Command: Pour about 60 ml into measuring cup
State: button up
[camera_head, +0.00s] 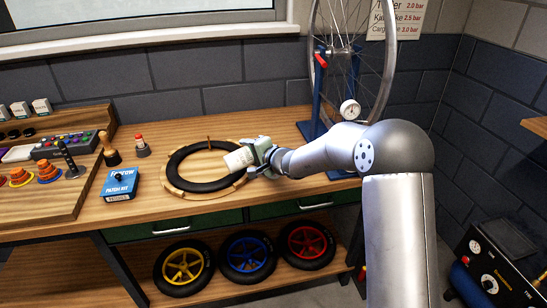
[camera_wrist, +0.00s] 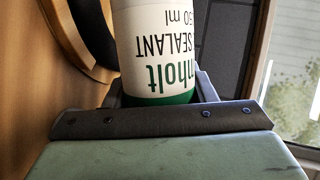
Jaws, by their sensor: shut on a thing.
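My gripper (camera_head: 263,152) is shut on a white sealant bottle (camera_head: 239,159) with a green band. In the head view the bottle is tipped well over to the left, above the right part of a black tyre. In the wrist view the bottle (camera_wrist: 160,45) stands between the jaws, its label reading "SEALANT" upside down, and its far end is cut off by the top edge. I cannot make out a measuring cup in either view. Whether any liquid is leaving the bottle cannot be seen.
The black tyre (camera_head: 176,178) lies on a round wooden board on the bench (camera_head: 120,225). A blue patch kit box (camera_head: 120,184) is to its left. A wheel in a blue stand (camera_head: 312,100) is behind my arm.

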jog(key=shift+d+f+m+y+b, duration=0.15)
jog(key=shift+m+y+b, duration=0.25)
jog(key=shift+m+b, duration=0.35)
dwell(1.0)
dwell(0.9)
jog(key=shift+w+r+m+y, duration=0.2)
jog(key=shift+r+m+y, duration=0.2)
jog(key=shift+m, duration=0.05)
dwell(1.1)
jog(key=shift+g, duration=0.3)
